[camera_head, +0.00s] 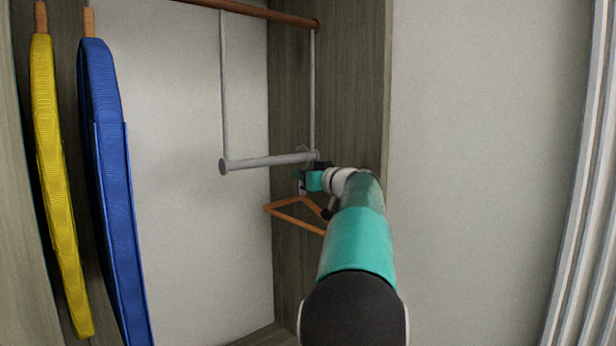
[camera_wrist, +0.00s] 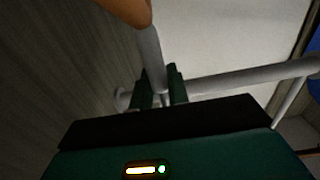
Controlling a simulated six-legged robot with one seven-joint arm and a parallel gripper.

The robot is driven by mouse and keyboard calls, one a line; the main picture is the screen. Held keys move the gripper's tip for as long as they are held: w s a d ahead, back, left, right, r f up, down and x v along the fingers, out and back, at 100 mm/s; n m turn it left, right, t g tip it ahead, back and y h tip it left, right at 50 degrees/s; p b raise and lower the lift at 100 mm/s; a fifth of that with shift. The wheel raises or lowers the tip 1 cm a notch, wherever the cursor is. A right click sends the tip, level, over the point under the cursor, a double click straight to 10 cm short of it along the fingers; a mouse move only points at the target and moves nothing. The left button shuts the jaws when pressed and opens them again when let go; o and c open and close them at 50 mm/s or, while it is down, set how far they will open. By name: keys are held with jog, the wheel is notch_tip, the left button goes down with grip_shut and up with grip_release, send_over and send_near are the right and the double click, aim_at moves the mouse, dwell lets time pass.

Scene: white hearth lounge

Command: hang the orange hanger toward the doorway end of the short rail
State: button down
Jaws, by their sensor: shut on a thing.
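The orange hanger (camera_head: 284,204) hangs below the right end of the short grey rail (camera_head: 262,162). My gripper (camera_head: 304,181) is at the hanger's neck, just under that rail end. In the wrist view my gripper (camera_wrist: 163,92) is shut on the hanger's grey stem (camera_wrist: 149,58). Part of the orange hanger body (camera_wrist: 128,9) shows at the top there, and the short rail (camera_wrist: 240,76) runs behind the fingers. A thin hook outline shows at the rail's right end in the head view; I cannot tell whether it rests on the rail. My arm hides the hanger's right side.
The short rail hangs on two grey rods from a brown upper rail (camera_head: 262,13). A yellow garment (camera_head: 58,180) and a blue garment (camera_head: 112,190) hang at the left. A wooden side panel (camera_head: 345,100) stands close to the short rail's right end. The rail's left part is bare.

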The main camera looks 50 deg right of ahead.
jog(key=shift+x, duration=1.6)
jog(key=shift+f, duration=0.8)
jog(key=c, duration=1.3)
grip_release()
jog(key=v, duration=1.3)
jog(key=shift+s, duration=0.35)
jog(key=shift+s+a, duration=0.1)
